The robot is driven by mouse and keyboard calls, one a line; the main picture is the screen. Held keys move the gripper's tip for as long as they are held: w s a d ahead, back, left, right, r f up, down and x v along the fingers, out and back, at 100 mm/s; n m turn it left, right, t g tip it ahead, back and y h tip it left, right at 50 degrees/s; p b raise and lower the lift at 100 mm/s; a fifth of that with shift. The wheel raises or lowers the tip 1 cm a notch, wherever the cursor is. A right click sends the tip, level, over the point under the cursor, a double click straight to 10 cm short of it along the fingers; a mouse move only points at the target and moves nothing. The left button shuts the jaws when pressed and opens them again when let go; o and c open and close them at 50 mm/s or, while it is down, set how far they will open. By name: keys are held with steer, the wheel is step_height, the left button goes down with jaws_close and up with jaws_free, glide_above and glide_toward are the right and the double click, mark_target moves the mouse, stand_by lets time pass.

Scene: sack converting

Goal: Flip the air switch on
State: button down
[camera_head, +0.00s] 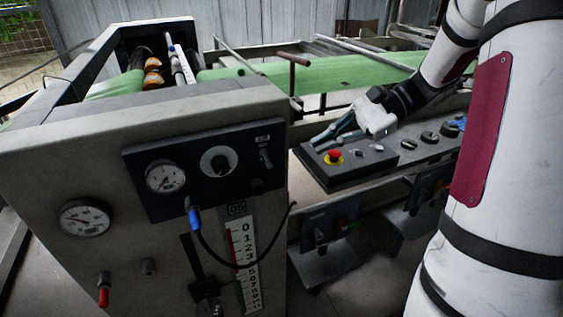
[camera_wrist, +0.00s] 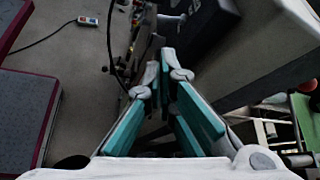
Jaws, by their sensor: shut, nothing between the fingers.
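A small toggle switch (camera_head: 265,158) sits at the upper right of the black panel (camera_head: 205,190) on the grey machine cabinet, under a small label too small to read. I take it for the air switch; whether its lever is up or down is hard to tell. My gripper (camera_head: 318,140) is shut and empty, to the right of the switch and apart from it, over the back left of the button console. In the wrist view the teal-padded fingers of my gripper (camera_wrist: 162,62) point toward the dark side of a box (camera_wrist: 200,25).
Gauges (camera_head: 165,177) and a round dial (camera_head: 218,161) share the cabinet front. A cable (camera_head: 215,248) loops below the panel. The console (camera_head: 350,165) has a red emergency button (camera_head: 334,156) close to my gripper. A brown-ended rod (camera_head: 292,60) stands behind.

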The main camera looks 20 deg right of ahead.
mark_target(282, 167)
steer(key=shift+a, duration=0.1)
steer(key=b+x, duration=0.1)
steer(key=x, duration=0.9)
steer(key=shift+s+r+m+g+p, duration=0.25)
steer(key=shift+m+g+p, duration=0.3)
steer(key=shift+p, duration=0.9)
steer(key=shift+s+r+m+g+p, duration=0.3)
steer(key=shift+g+p, duration=0.35)
steer(key=shift+p, duration=0.75)
steer(key=shift+s+r+m+g+p, duration=0.1)
steer(key=shift+r+m+g+p, duration=0.15)
steer(key=shift+m+g+p, duration=0.55)
steer(key=shift+s+r+m+g+p, duration=0.1)
steer(key=shift+r+m+g+p, duration=0.3)
steer(key=shift+p, duration=0.7)
stand_by(1.4)
